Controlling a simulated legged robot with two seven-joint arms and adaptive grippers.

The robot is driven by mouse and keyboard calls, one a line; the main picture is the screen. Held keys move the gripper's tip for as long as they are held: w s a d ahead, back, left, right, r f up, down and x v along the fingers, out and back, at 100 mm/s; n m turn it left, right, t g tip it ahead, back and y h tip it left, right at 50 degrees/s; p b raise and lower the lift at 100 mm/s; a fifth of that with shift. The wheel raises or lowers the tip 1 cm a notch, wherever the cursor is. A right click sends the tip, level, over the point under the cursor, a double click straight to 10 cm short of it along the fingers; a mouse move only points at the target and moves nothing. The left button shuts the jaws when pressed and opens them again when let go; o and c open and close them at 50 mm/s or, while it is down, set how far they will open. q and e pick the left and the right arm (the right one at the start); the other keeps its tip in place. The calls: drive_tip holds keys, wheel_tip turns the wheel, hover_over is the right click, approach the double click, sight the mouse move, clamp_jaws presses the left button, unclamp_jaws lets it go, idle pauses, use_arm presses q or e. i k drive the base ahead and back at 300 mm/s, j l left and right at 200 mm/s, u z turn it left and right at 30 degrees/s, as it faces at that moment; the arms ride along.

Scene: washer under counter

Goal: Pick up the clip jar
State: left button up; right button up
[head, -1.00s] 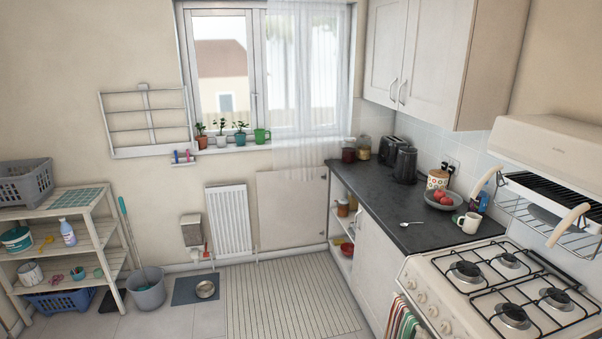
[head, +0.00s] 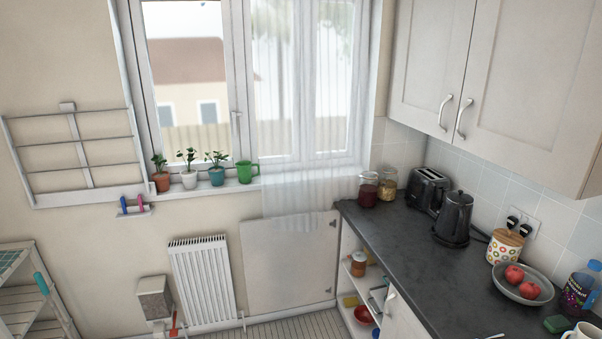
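Two glass jars stand side by side at the far back end of the dark countertop, near the window. One jar has dark red contents (head: 368,189), and the other jar has yellowish contents (head: 388,184). I cannot tell which is the clip jar, as their lids are too small to make out. Another jar, with amber contents (head: 358,264), stands on the open shelf below the counter. Neither of my grippers is in view.
A toaster (head: 428,188) and a black kettle (head: 454,218) stand right of the jars. A patterned canister (head: 505,246) and a bowl of red fruit (head: 522,288) are nearer. The counter's (head: 410,250) left strip is clear. Wall cupboards (head: 500,80) hang above.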

sight(357, 268)
drive_tip(key=i+j+z, duration=0.1)
drive_tip(key=i+z, duration=0.2)
drive_tip(key=i, duration=0.25)
drive_tip(key=i+j+z, duration=0.35)
drive_tip(key=i, duration=0.25)
drive_tip(key=i+j+z, duration=0.3)
drive_tip(key=i, duration=0.2)
